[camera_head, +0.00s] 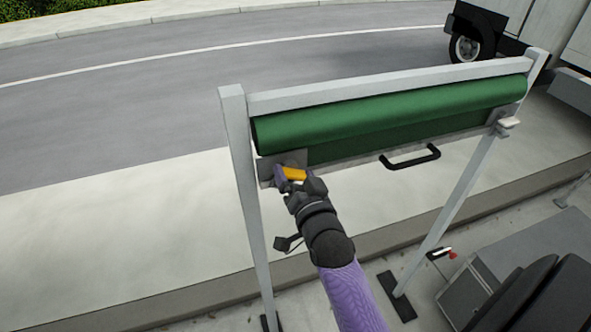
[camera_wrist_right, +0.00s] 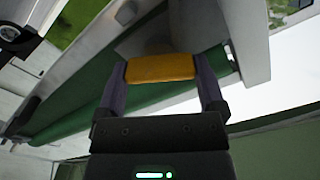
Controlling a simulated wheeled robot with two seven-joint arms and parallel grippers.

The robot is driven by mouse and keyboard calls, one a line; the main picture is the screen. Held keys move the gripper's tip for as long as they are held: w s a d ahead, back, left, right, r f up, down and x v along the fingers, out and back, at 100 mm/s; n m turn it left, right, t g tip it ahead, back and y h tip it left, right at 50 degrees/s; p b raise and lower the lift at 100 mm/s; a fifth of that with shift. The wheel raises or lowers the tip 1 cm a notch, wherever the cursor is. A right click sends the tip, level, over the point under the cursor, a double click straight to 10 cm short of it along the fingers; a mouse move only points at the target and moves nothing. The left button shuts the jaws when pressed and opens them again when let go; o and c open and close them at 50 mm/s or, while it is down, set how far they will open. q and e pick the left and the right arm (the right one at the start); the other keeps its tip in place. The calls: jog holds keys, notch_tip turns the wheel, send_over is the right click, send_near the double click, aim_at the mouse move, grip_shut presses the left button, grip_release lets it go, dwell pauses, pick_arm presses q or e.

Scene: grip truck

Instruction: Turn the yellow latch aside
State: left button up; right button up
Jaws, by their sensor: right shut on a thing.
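The yellow latch (camera_head: 294,174) sits at the left end of the grey bar under the green roll (camera_head: 390,112), beside the left post. My right gripper (camera_head: 291,177) reaches up to it from below, with its fingers on the latch. In the right wrist view the latch (camera_wrist_right: 160,68) lies crosswise between the two purple fingers (camera_wrist_right: 161,84), which are shut on it. A grey plate (camera_wrist_right: 155,40) shows behind the latch. My left gripper is not in view.
A grey frame with two posts (camera_head: 247,190) carries the roll. A black handle (camera_head: 410,157) hangs from the middle of the bar. A light bracket (camera_head: 507,126) is at the right post. A grey box (camera_head: 500,285) stands lower right. Road and pavement lie behind.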

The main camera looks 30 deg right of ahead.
jog(key=m+p, duration=0.1)
jog(key=m, duration=0.1)
jog(key=shift+r+m, duration=0.1)
jog(key=shift+m, duration=0.3)
jog(key=m+p, duration=0.1)
jog(key=m, duration=0.2)
jog(key=shift+m, duration=0.3)
jog(key=m, duration=0.3)
jog(key=shift+f+p, duration=0.2)
jog(key=shift+p, duration=0.2)
jog(key=shift+f+m, duration=0.1)
jog(key=shift+m, duration=1.3)
jog(key=o, duration=1)
jog(key=shift+c, duration=0.2)
jog(key=b+v, duration=0.1)
jog(key=v, duration=0.9)
jog(key=shift+b, duration=0.3)
